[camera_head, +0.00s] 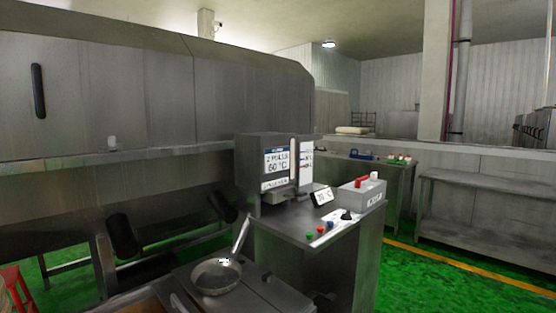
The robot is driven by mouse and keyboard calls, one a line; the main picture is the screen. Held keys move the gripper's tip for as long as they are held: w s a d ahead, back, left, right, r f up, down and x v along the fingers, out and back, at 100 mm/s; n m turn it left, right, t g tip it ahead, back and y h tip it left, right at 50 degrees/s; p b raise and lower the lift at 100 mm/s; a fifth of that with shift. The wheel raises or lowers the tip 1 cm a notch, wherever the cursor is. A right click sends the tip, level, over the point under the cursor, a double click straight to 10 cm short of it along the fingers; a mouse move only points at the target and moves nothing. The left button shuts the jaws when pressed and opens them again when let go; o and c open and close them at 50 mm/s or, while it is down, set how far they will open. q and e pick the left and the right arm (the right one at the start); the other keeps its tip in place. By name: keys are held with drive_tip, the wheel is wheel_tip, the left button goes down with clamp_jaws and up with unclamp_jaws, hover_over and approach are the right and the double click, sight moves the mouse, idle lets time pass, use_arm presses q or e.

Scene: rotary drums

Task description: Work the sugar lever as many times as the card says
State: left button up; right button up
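A white card (276,164) on the front of a grey metal machine (250,165) seems to read "2 PULLS" and "60 °C"; the smaller print is too small to read. To its right on the same counter (285,222) is a light grey box (374,197) with a small label that I cannot read clearly. A red lever or handle (361,182) stands on top of this box, and I cannot tell for sure that it is the sugar lever. Neither of my grippers is in view.
A small tilted display (321,196) shows a °C reading. A pan (214,279) stands on a lower surface at the front. Green floor (430,275) is clear at right.

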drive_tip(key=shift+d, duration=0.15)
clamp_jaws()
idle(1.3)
